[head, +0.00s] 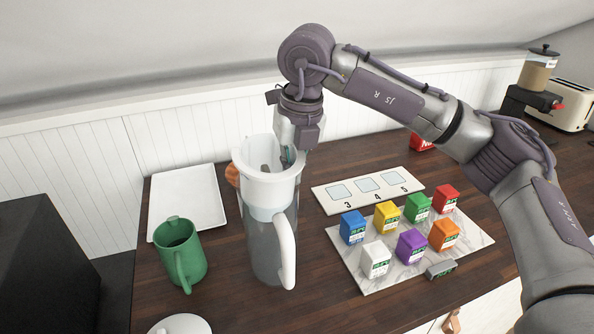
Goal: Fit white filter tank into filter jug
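The filter jug (265,250) stands upright on the dark wooden counter, a tall grey see-through body with a white handle (286,250) towards the front right. The white filter tank (262,188) is at the jug's top, its wide open rim uppermost and its lower part seeming to reach inside the jug. I cannot tell whether it is fully seated. My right gripper (290,156) points down at the right back of the tank's rim. Its fingers are small and partly hidden by the rim, so its grip on the tank is unclear. My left gripper is not in view.
A green mug (181,254) and white tray (187,200) are left of the jug. A white round lid (180,325) lies at the front. Several coloured boxes stand on a marble board (368,277) at right, before a numbered card (330,201). A toaster (568,105) is far right.

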